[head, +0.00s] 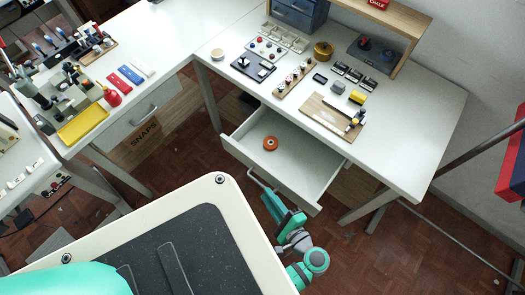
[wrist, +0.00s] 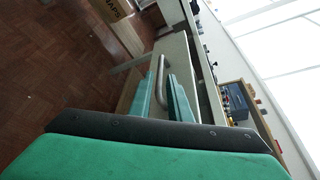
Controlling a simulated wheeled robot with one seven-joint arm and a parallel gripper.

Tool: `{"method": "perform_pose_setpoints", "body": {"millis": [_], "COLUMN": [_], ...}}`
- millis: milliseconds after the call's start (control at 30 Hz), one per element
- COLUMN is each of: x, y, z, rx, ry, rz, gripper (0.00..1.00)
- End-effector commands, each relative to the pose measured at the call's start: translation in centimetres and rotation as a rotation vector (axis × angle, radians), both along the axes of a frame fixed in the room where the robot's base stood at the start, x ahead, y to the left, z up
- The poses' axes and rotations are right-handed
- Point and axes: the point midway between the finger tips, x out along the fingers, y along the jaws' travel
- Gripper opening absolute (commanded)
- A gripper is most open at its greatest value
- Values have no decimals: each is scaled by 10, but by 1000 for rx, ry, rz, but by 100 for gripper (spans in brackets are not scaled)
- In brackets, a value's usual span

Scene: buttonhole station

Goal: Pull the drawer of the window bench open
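The window bench (head: 420,110) is a white table at the right of the head view. Its drawer (head: 312,172) stands well out from the bench, showing its pale inside. An orange ring (head: 270,143) lies in the drawer. A grey bar handle (wrist: 161,70) is on the drawer's front. My gripper (head: 270,196) is at this front, low beside the handle. In the wrist view my gripper (wrist: 160,80) has its two teal fingers apart, on either side of the handle, with gaps showing. Contact with the handle cannot be told.
A second table with a closed drawer (head: 143,114) stands at the left, above a box marked SNAPS (head: 146,132). Small trays and parts cover the window bench top. A bench leg (head: 365,208) stands right of the open drawer. Brown floor (head: 190,165) is clear to the left.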

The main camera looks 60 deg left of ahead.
Motion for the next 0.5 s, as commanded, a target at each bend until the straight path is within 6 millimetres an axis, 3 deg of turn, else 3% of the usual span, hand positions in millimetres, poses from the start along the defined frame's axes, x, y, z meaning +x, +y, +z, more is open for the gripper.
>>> {"method": "perform_pose_setpoints", "body": {"millis": [200,500], "x": [1,1], "y": [-22,-25], "z": [5,6], "rx": [0,0], "ry": [-1,0], "rz": [-1,2], "gripper": [17,17]}}
